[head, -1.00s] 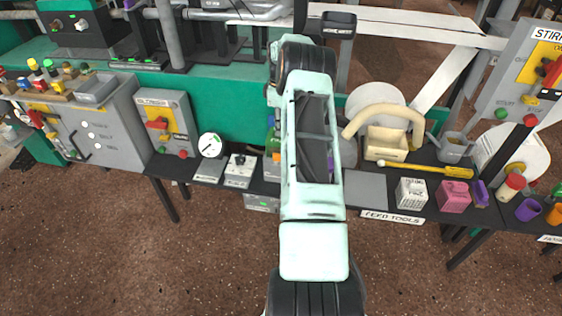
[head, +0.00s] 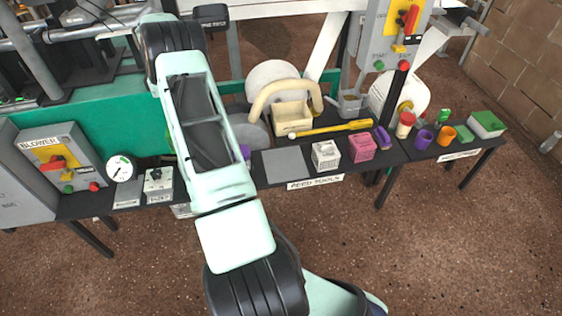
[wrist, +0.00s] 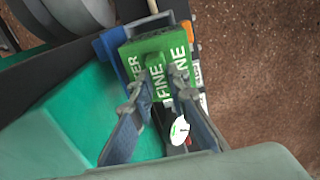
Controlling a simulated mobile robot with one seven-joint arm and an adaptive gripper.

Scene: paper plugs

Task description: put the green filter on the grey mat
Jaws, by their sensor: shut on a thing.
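The green filter (wrist: 150,47) is a green block with white lettering including "FINE", seen in the wrist view. My gripper (wrist: 158,80) is shut on it, with a finger on either side. In the head view the gripper and the filter are hidden behind my arm. The grey mat (head: 284,164) is a flat grey square on the dark bench in the head view, just right of my arm and behind the "FEED TOOLS" label. Its surface looks bare. The exact gap between filter and mat cannot be told.
Right of the mat stand a white carton (head: 326,155) and a pink carton (head: 361,148). Behind are a cream bin (head: 292,117) and a yellow-handled tool (head: 335,128). A gauge (head: 121,168) stands left of my arm. In the wrist view a blue part (wrist: 108,45) lies beside the filter.

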